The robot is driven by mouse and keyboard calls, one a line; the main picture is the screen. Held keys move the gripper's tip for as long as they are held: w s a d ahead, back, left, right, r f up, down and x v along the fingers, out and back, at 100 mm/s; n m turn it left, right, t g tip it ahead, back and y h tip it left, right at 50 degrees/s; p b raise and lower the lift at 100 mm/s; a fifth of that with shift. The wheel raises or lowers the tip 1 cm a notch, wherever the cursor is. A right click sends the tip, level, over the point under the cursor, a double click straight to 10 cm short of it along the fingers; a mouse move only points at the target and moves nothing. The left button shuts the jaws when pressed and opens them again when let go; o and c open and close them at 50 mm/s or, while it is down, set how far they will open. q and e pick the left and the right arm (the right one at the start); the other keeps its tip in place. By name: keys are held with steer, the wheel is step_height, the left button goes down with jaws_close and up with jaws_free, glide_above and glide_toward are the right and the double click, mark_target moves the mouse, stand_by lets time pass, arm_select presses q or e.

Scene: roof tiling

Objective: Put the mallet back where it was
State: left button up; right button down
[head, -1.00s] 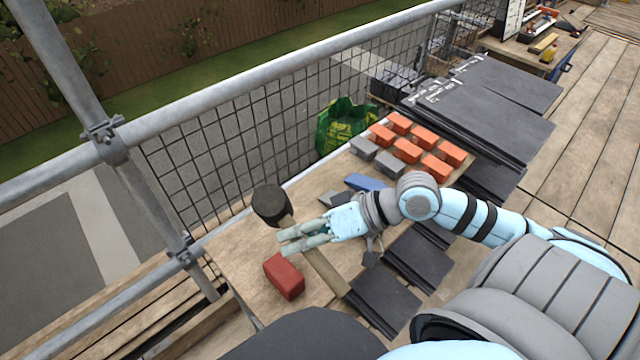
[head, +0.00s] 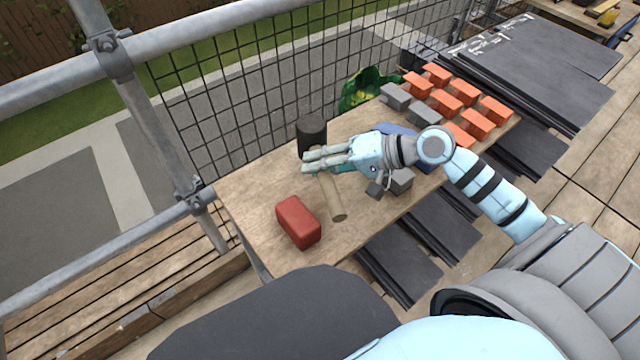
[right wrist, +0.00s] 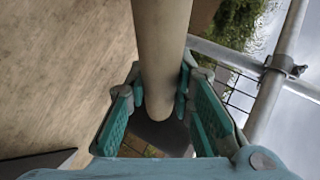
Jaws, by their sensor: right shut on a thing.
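The mallet has a black head (head: 311,133) and a pale wooden handle (head: 332,198). My right gripper (head: 312,160) is shut on the handle, close below the head. The mallet is over the left part of the wooden bench (head: 262,190). I cannot tell whether it touches the bench top. My left gripper is not in view.
A red block (head: 298,222) lies on the bench near the mallet handle. Orange and grey blocks (head: 445,103) stand in rows at the far end, near a green bag (head: 372,90). Dark slates (head: 400,262) lie along the right side. A scaffold rail and mesh (head: 225,120) run behind.

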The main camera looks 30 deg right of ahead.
step_height(320, 180, down, 4)
steer(key=shift+f+b, duration=0.2)
steer(key=shift+b, duration=0.6)
steer(key=shift+r, duration=0.1)
steer(key=c, duration=1.4)
jaws_free()
